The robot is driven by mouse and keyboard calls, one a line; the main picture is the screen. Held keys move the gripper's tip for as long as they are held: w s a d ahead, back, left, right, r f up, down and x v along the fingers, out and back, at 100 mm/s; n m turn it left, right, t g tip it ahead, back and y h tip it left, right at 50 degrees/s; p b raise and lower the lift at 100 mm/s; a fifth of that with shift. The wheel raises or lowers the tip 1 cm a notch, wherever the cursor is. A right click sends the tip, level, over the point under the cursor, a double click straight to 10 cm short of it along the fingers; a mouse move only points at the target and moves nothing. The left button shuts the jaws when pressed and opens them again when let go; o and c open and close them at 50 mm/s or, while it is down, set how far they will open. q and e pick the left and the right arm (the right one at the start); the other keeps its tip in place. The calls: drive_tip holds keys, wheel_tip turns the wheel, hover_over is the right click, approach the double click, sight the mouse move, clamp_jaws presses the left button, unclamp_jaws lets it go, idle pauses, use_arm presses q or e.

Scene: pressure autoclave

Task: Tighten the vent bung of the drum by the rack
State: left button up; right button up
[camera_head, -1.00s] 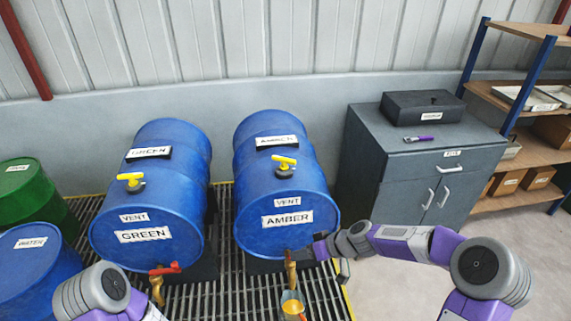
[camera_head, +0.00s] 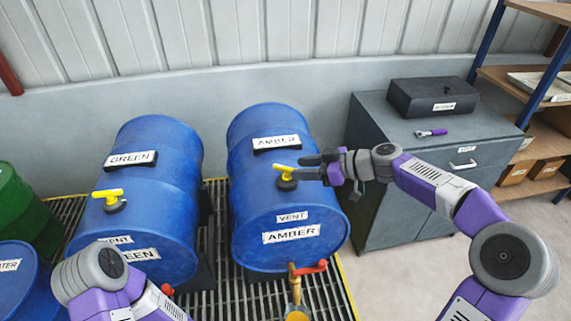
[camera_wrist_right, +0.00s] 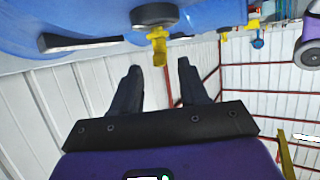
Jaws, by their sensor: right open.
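The blue AMBER drum (camera_head: 262,215) lies on its side, the nearer of the two lying drums to the rack. Its vent bung (camera_head: 286,177) has a yellow handle on a dark round base, on the drum's upper front. My right gripper (camera_head: 311,167) is open, just right of the bung, its fingers pointing left at it. In the right wrist view, the yellow handle (camera_wrist_right: 159,45) shows beyond the open fingertips (camera_wrist_right: 158,75), roughly between them, with nothing held. My left arm shows at lower left, but its gripper is out of view.
The blue GREEN drum (camera_head: 150,190) with a similar yellow bung (camera_head: 109,198) lies to the left. A brass tap with a red handle (camera_head: 315,267) is at the AMBER drum's lower front, above a container (camera_head: 297,315). A grey cabinet (camera_head: 395,205) and the rack (camera_head: 485,75) stand right.

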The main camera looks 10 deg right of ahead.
sight(288, 170)
drive_tip(key=shift+x, duration=2.7)
drive_tip(key=shift+s+f, duration=0.1)
clamp_jaws()
